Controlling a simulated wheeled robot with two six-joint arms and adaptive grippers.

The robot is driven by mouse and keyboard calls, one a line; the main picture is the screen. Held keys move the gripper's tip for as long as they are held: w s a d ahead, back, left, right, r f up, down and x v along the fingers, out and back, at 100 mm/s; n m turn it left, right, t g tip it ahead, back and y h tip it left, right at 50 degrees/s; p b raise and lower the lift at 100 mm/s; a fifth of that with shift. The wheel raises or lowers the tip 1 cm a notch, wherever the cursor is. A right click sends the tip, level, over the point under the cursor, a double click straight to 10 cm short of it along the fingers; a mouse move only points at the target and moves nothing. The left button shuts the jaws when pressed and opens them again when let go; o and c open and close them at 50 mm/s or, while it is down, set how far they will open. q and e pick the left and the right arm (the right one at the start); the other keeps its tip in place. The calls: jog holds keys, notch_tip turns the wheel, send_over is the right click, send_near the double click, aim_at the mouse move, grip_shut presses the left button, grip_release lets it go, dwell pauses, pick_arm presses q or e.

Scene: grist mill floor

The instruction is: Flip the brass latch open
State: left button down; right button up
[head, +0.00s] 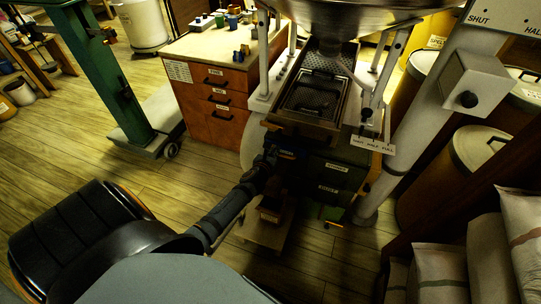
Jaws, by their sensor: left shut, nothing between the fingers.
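My left arm reaches up from the bottom of the head view to a dark machine under a large metal hopper (345,14). My left gripper (276,153) is shut and empty at the left front corner of this machine, close to its dark green labelled front (338,178). The fingertips are dark against the dark machine, so I cannot tell whether they touch it. I cannot make out the brass latch; it may be hidden by the gripper or lost in shadow. My right gripper is not in view.
A perforated tray (315,95) sits atop the machine. A pale post (425,105) with a knobbed box stands right. An orange drawer cabinet (215,100) stands left and a green column (108,75) farther left. Sacks (440,272) fill the lower right. Plank floor (70,150) is open at left.

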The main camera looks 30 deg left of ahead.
pick_arm(q)
jog(key=r+p, duration=0.1)
jog(key=r, duration=0.1)
jog(key=r+p, duration=0.1)
jog(key=shift+w+a+r, duration=0.1)
jog(key=shift+w+r, duration=0.25)
jog(key=shift+w, duration=0.05)
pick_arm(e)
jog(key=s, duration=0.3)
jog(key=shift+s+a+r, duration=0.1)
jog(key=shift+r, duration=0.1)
pick_arm(q)
jog(key=shift+r, duration=0.1)
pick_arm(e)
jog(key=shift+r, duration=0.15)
